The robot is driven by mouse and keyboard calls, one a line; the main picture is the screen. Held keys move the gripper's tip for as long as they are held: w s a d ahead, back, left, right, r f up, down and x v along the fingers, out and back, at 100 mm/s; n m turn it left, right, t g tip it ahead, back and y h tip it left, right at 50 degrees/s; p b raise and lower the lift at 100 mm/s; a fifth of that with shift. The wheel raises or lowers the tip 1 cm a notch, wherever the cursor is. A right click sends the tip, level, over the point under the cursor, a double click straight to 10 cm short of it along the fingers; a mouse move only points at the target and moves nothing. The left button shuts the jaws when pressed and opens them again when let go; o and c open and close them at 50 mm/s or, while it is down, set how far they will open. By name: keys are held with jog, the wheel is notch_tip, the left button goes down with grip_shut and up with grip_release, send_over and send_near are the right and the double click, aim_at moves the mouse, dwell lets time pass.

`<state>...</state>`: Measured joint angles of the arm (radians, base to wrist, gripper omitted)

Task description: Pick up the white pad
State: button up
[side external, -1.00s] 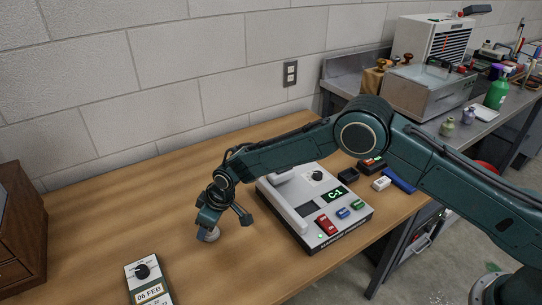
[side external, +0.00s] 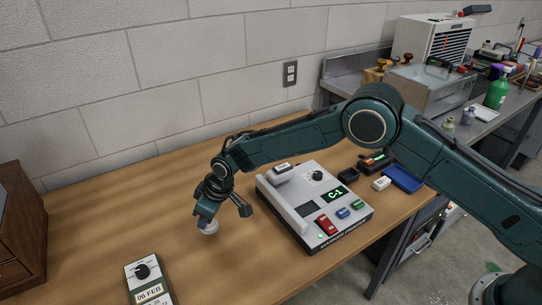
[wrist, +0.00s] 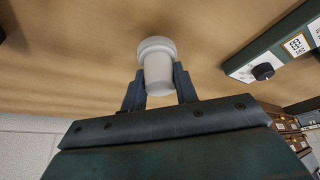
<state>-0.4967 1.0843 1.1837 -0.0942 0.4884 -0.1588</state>
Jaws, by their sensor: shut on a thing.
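My gripper (wrist: 158,86) is shut on a pale white round piece, which looks like the white pad (wrist: 157,64). It has a narrower body between the fingers and a wider round end towards the table. In the side view the white pad (side external: 209,227) shows below my gripper (side external: 205,217), over the bare wooden table left of the grey machine. It seems to be a little above the table, but the gap is hard to judge.
The grey machine (side external: 292,218) with a C-1 display stands to the right. A date box (side external: 150,281) marked 06 FEB lies at the front. A small white block (side external: 381,183) and a blue tray (side external: 404,180) lie beyond the machine. A wooden cabinet (side external: 22,225) stands at left.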

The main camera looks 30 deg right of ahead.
notch_tip(320, 180, up, 17)
dwell(0.4)
dwell(0.5)
